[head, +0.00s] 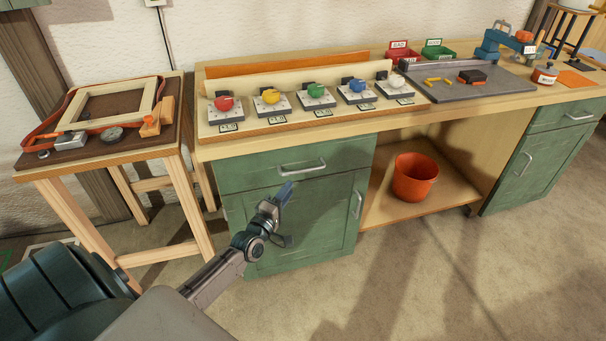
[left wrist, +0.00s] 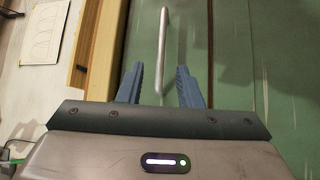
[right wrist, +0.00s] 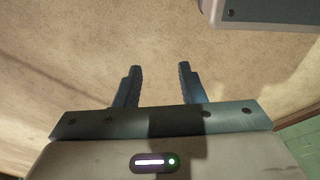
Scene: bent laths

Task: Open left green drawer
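The left green drawer (head: 246,174) sits under the left end of the workbench top and looks closed. Its silver bar handle (head: 303,168) runs across its front; in the left wrist view the handle (left wrist: 163,50) shows as a long bar between and beyond my fingers. My left gripper (head: 284,192) is in front of the green cabinet, just below the handle. In the left wrist view its blue fingers (left wrist: 160,85) are apart, with nothing clearly gripped. My right gripper (right wrist: 158,88) shows only in the right wrist view, open and empty over the floor.
A cabinet door (head: 300,222) with an upright handle lies below the drawer. A wooden side table (head: 100,158) stands at left. An orange bucket (head: 414,178) sits on the low shelf at right. The floor in front is clear.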

